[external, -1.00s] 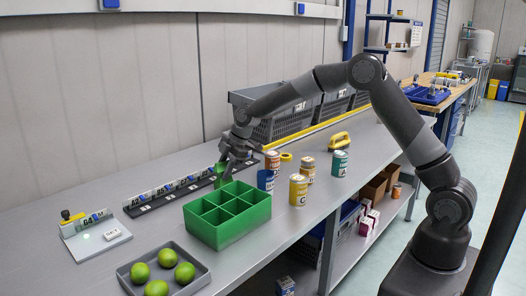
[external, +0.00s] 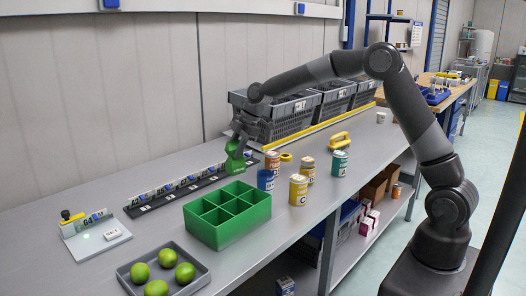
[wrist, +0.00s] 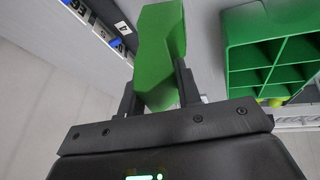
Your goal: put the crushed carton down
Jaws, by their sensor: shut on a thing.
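The crushed carton is a bent green block (external: 235,164). It also shows in the wrist view (wrist: 158,38), standing out between my fingers. My gripper (external: 240,141) is shut on it and points down in the external view. The carton's lower end is by the far end of the black label rail (external: 180,193), behind the green divided box. I cannot tell whether it touches the rail or the table. My dark fingers press on its two sides in the wrist view (wrist: 157,88).
The green divided box (external: 226,235) stands empty in front of the rail. Blue (external: 265,180), yellow (external: 298,191) and other cans stand to the right. Grey crates (external: 291,118) line the back. A grey tray of green fruits (external: 203,276) is at the front left.

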